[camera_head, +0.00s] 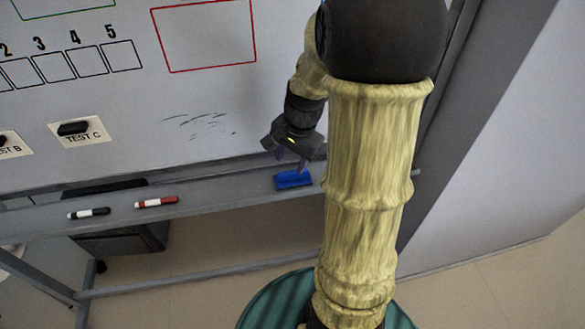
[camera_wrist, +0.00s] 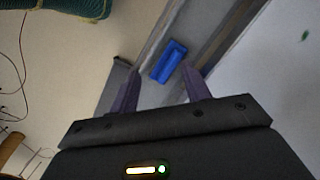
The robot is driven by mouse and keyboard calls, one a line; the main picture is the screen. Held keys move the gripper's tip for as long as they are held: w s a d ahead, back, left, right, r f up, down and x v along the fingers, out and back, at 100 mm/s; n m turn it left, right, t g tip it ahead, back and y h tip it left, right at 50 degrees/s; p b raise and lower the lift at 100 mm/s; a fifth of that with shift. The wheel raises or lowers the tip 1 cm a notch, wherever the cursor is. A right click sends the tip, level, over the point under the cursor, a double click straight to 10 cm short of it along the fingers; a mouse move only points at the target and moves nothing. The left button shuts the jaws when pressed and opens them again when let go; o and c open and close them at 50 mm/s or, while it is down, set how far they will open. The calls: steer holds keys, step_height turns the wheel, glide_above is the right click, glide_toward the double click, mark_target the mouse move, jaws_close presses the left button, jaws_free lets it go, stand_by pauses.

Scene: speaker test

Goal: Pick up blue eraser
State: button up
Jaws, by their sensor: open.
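The blue eraser (camera_head: 293,180) lies on the grey tray ledge (camera_head: 235,189) below the whiteboard, towards the ledge's right end. It also shows in the wrist view (camera_wrist: 168,62), ahead of my gripper and between the lines of its two fingers. My gripper (camera_head: 291,163) is above the eraser in the head view, fingers pointing down towards it. In the wrist view the fingers (camera_wrist: 160,85) are apart with nothing between them, and the eraser shows beyond their tips. The exact gap between fingertips and eraser is hard to judge.
A black marker (camera_head: 89,213) and a red marker (camera_head: 156,202) lie on the ledge to the left. The whiteboard (camera_head: 215,110) rises behind the ledge, close to my gripper. A black magnet (camera_head: 73,128) sits on the TEST C label. A dark box stands below the ledge.

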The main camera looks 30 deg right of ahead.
steer(key=w+d+r+m+y+p, duration=0.1)
steer(key=w+d+r+m+p, duration=0.1)
steer(key=d+m, duration=0.5)
step_height(320, 180, up, 3)
steer(key=shift+w+d+f+p, duration=0.1)
steer(key=shift+w+d+p, duration=0.1)
steer(key=shift+d+p, duration=0.25)
steer(key=p, duration=0.3)
glide_above(293, 177)
steer(key=d, duration=0.2)
steer(key=x, duration=0.3)
steer(key=s+d+x, duration=0.1)
steer(key=x, duration=0.3)
steer(key=d+x, duration=0.1)
steer(key=x, duration=0.3)
steer(key=shift+s+d+f, duration=0.1)
steer(key=shift+s+f, duration=0.2)
steer(key=shift+f, duration=0.25)
